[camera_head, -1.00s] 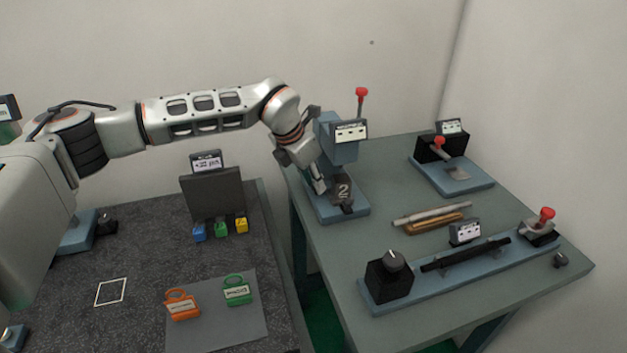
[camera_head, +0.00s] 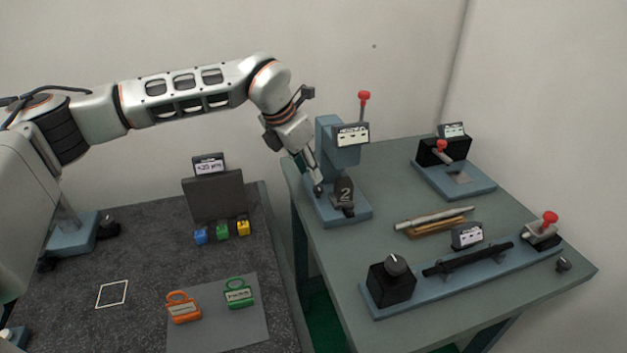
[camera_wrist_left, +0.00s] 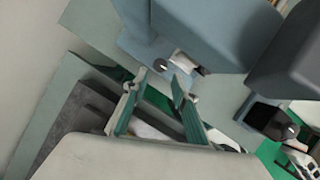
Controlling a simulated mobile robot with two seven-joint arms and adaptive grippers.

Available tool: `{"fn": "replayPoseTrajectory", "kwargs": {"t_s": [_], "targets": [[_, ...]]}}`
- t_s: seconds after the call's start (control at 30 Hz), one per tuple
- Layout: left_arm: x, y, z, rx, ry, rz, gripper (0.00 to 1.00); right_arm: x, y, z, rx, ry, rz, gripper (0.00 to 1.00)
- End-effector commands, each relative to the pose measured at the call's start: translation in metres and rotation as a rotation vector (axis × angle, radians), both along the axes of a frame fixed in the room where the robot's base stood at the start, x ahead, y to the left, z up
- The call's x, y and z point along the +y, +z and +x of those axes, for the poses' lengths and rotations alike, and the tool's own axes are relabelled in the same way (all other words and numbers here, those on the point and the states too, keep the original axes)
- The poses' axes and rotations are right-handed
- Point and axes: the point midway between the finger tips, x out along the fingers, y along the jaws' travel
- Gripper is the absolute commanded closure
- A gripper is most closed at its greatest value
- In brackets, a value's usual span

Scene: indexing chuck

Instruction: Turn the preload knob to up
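No label readable here says preload, so I cannot tell which knob is meant. A blue stand (camera_head: 334,140) with a red-topped lever carries a dark block marked 2 (camera_head: 345,189) low at its front. A small dark knob (camera_head: 347,211) sits below that block. Another round dark knob with a pale mark (camera_head: 396,263) tops a black box on the long blue base. My left gripper (camera_head: 318,187) is low at the stand's left side. In the left wrist view its green-padded fingers (camera_wrist_left: 160,84) are apart with nothing clearly between them. My right gripper is out of view.
The long blue base (camera_head: 375,309) also bears a black bar (camera_head: 468,259) and a red-topped clamp (camera_head: 547,222). A red-handled black fixture (camera_head: 443,152) stands at the back right. The dark left table (camera_head: 140,240) holds tags and coloured blocks.

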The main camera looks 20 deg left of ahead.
Motion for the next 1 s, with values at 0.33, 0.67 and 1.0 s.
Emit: {"fn": "replayPoseTrajectory", "kwargs": {"t_s": [0.33,0.67,1.0], "targets": [[0.011,0.048,-0.017,0.001,0.0,0.001,0.73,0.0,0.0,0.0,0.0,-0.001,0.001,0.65],[0.012,0.053,-0.019,0.001,0.0,0.0,0.73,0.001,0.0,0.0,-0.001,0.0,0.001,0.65],[0.012,0.053,-0.019,0.001,-0.001,0.0,0.73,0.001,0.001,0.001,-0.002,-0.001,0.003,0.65]]}}
